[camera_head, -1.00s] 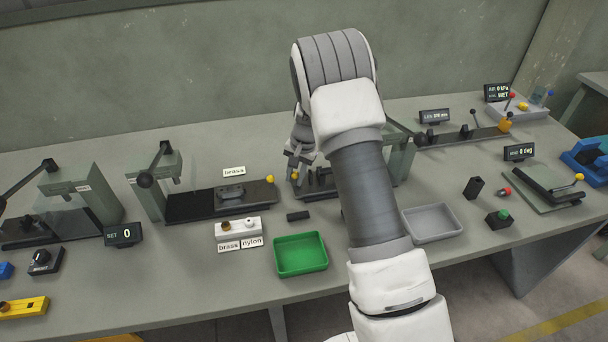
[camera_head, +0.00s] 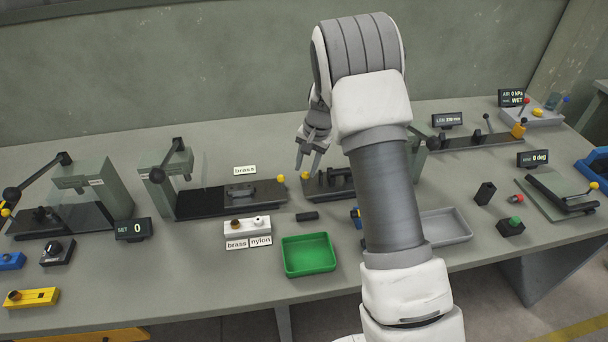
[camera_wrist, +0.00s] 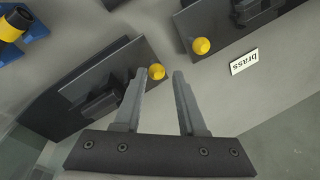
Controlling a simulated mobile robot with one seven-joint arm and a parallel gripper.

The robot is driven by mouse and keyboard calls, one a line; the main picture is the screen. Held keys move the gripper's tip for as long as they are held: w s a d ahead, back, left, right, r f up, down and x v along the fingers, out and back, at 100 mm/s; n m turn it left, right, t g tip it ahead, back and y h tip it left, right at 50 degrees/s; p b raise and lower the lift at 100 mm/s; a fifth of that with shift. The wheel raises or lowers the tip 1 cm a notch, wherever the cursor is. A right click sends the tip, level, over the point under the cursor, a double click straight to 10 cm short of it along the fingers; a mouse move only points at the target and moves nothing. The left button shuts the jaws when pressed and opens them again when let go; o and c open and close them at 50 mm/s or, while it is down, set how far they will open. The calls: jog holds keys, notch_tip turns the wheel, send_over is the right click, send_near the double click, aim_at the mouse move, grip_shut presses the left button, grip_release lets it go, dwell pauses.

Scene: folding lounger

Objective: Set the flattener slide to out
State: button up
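A dark slide plate (camera_head: 318,190) with a yellow ball knob (camera_head: 306,176) at its left end juts from a grey-green press frame (camera_head: 418,160), partly hidden by my arm. I see no label naming it the flattener. In the wrist view, the same plate (camera_wrist: 138,50) carries a dark block (camera_wrist: 100,100) and the yellow knob (camera_wrist: 157,72). My gripper (camera_head: 308,169) is open and empty, its fingers pointing down above the knob. In the wrist view, the knob shows between the fingertips of my gripper (camera_wrist: 159,74); contact is not visible.
To the left, another dark slide plate (camera_head: 210,200) with a yellow knob (camera_head: 281,178) lies by a brass sign (camera_head: 245,169). A green tray (camera_head: 308,255), a grey tray (camera_head: 447,227) and a white two-knob block (camera_head: 247,227) stand in front. A small black block (camera_head: 307,216) lies nearby.

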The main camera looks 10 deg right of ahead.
notch_tip(320, 180, up, 13)
jog(key=s+d, duration=0.1)
jog(key=d, duration=0.1)
jog(key=shift+s, duration=0.25)
jog(key=shift+f, duration=0.15)
jog(key=s+a+r+n+t, duration=0.1)
jog(key=s+r+n+t, duration=0.15)
jog(key=s+r, duration=1.2)
jog(key=s+f+n+t+h, duration=0.1)
jog(key=s+n, duration=0.3)
jog(key=s, duration=1.4)
jog(key=shift+s+f+t+h, duration=0.3)
jog(key=shift+f+t+h, duration=0.15)
jog(key=shift+f, duration=0.25)
jog(key=shift+a+n, duration=0.15)
jog(key=shift+n, duration=0.1)
